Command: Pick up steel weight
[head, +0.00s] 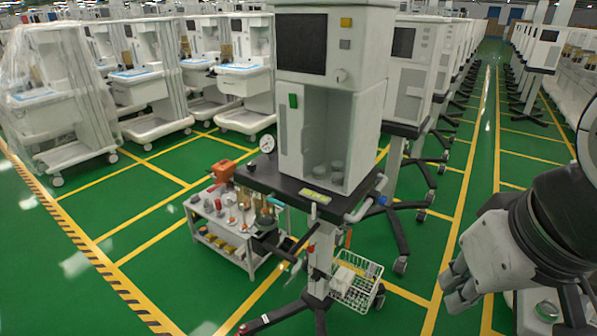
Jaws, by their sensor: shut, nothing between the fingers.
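I cannot tell for sure which thing is the steel weight. Two small grey, metal-looking cylinders, one of them here (338,168), stand in the open bay of the near white machine (373,110). A small rounded, shiny piece (546,311) sits on a pale surface at the lower right, partly hidden by my arm. My gripper (455,288) is at the lower right, pointing left and down. Its fingers are shut and hold nothing. It is in the air, well to the right of the near machine and its bay.
A low white trolley (250,262) with bottles, tools and an orange box stands left of the machine's dark-topped stand (262,178). A white wire basket (356,282) hangs on the stand. Rows of carts line both sides. The green aisle between the rows is clear.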

